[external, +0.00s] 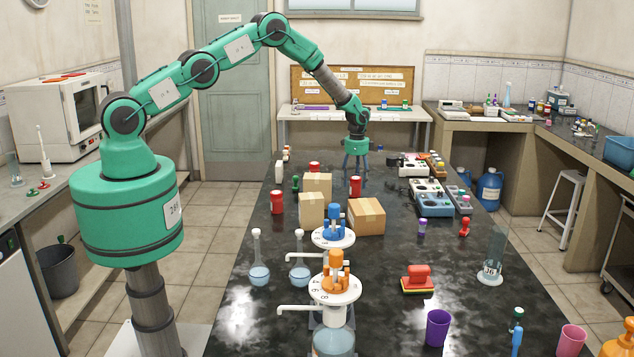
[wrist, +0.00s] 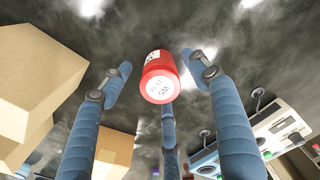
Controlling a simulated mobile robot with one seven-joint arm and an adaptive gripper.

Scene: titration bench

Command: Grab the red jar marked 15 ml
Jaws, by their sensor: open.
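Several red jars stand on the dark bench. One red jar (external: 355,187) stands right of the cardboard boxes, just below my gripper (external: 356,168) in the external view. In the wrist view a red jar (wrist: 160,77) with a white lid label shows between my spread fingers, beyond their tips; the label's small writing is too blurred to read surely. My gripper (wrist: 160,80) is open and empty, its blue fingers apart from the jar. Two other red jars, one at the back (external: 314,167) and one at the left (external: 277,202), stand near the boxes.
Cardboard boxes (external: 366,216) stand close on the left of the jar in the wrist view (wrist: 35,85). Instruments with knobs (external: 431,199) stand to the right. Flasks and reagent stands (external: 333,238) are nearer the camera.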

